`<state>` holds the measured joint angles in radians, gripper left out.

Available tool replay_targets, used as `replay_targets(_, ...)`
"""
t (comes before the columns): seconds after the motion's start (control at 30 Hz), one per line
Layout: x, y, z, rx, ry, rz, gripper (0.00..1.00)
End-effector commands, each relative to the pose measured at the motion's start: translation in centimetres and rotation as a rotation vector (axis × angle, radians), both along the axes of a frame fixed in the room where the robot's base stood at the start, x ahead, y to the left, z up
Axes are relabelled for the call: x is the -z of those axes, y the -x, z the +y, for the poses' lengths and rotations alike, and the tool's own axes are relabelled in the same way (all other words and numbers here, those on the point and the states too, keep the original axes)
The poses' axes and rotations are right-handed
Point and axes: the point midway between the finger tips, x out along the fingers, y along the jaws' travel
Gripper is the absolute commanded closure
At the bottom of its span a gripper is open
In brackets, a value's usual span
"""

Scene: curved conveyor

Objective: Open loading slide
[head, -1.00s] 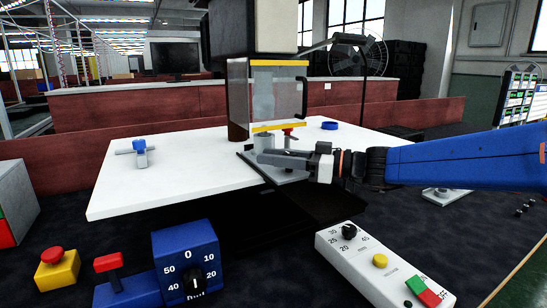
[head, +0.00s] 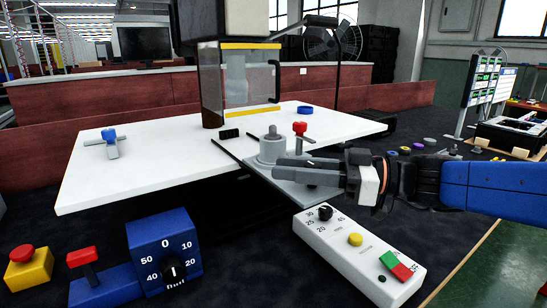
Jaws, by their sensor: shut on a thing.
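The loading slide (head: 315,194) is a grey plate on the white machine table (head: 135,175), in the head view. It lies in front of the clear guard and sticks out toward the front right. A grey cylinder with a pin on top (head: 272,148) stands on it, beside a red-knobbed clamp (head: 300,130). My gripper (head: 279,170) comes in from the right, low over the slide and just in front of the cylinder. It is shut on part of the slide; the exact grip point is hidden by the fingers.
The clear guard with yellow bars (head: 250,80) stands behind the slide. A white control box (head: 358,255) lies in front, below my gripper. A blue dial box (head: 165,250) and a red emergency button (head: 24,255) are at front left. The table's left half is mostly clear.

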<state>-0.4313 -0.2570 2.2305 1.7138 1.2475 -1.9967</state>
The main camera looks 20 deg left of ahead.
Motion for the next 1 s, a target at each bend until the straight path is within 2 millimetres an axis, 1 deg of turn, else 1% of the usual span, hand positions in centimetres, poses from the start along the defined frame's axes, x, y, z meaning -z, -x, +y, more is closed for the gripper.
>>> replay_targets(0.03,-0.1,0.6,-0.7,0.003,-0.001,-0.002,1.0)
replay_targets(0.1,0.0,1.2,-1.5,0.002,0.0,-0.001,1.0)
replay_targets(0.3,0.0,2.4,-2.8,0.001,0.0,0.0,1.0)
replay_targets(0.47,0.0,2.7,-3.2,0.001,-0.001,0.0,1.0)
replay_targets(0.77,-0.1,2.7,-3.2,0.001,-0.001,0.0,1.0)
replay_targets(0.8,-0.1,2.7,-3.2,0.001,-0.001,0.0,0.7)
replay_targets(0.87,-0.1,2.7,-3.2,0.001,-0.001,0.0,0.56)
replay_targets(1.0,0.0,2.7,-3.2,0.0,0.0,0.0,0.56)
